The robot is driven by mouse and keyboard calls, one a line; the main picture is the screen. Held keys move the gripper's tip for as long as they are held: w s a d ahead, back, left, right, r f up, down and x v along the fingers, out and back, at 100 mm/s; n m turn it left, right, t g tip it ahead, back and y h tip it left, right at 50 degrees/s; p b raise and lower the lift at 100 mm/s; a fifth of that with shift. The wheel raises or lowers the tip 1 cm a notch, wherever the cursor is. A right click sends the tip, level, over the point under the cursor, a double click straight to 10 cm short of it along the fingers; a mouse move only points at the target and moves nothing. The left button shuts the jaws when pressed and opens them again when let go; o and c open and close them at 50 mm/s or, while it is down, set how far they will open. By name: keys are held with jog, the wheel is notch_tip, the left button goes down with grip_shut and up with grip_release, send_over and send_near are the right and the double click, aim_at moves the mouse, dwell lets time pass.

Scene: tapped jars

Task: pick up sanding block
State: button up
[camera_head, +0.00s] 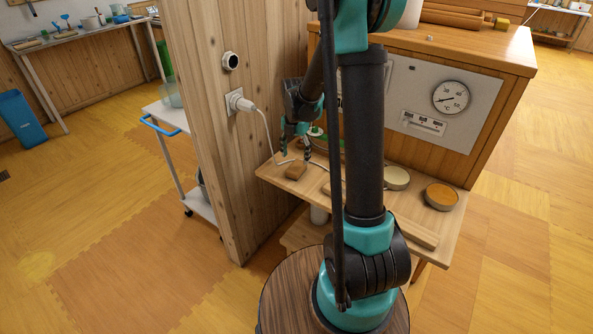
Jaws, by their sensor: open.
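A small brown block (296,172), which looks like the sanding block, lies on the wooden bench (272,176) near its left end. My gripper (294,157) is open and points down just above and behind the block in the head view. Its two dark fingers are spread apart with nothing visible between them. I cannot tell how much height separates the fingertips from the block. My own arm hides the middle of the bench.
A wooden post wall (215,150) with a plugged-in white cable (264,118) stands close left of the gripper. A pale round jar (397,178) and an orange-topped round container (441,196) stand on the right part of the bench. A gauge panel (435,98) rises behind.

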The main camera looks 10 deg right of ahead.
aim_at(297, 166)
jog(key=shift+s+d+f, duration=0.1)
jog(key=shift+s+f, duration=0.05)
jog(key=shift+f, duration=1.2)
jog(key=shift+s+d+f, duration=0.1)
jog(key=shift+s+f, duration=0.05)
jog(key=shift+f, duration=1.2)
jog(key=c, duration=1.3)
jog(key=shift+o, duration=0.2)
jog(key=shift+r, duration=0.1)
notch_tip(297, 166, up, 20)
